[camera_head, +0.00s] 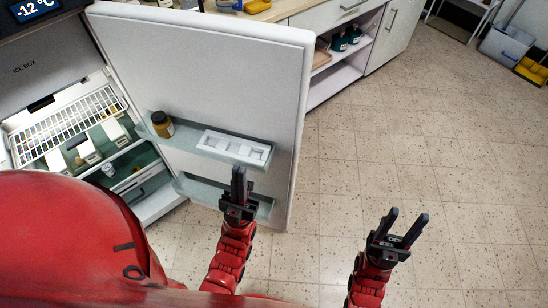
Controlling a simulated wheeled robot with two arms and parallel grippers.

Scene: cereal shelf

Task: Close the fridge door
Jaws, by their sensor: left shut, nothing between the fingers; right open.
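The fridge door (222,75) is white and stands wide open, its inner side facing me. Its upper door shelf (190,144) holds a brown jar (162,124) and a white tray (234,147). The fridge body (55,70) is at the left, its inside with a wire rack (68,122) exposed. My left gripper (238,175) is shut and empty, in front of the door's lower shelf (205,190); I cannot tell whether it touches. My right gripper (408,222) is open and empty, over the floor to the right of the door.
A counter with cabinets (385,35) and open shelves (335,70) runs behind the door. The tiled floor (430,140) at the right is clear. A white bin (505,42) and a yellow tray (532,70) are at the far right.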

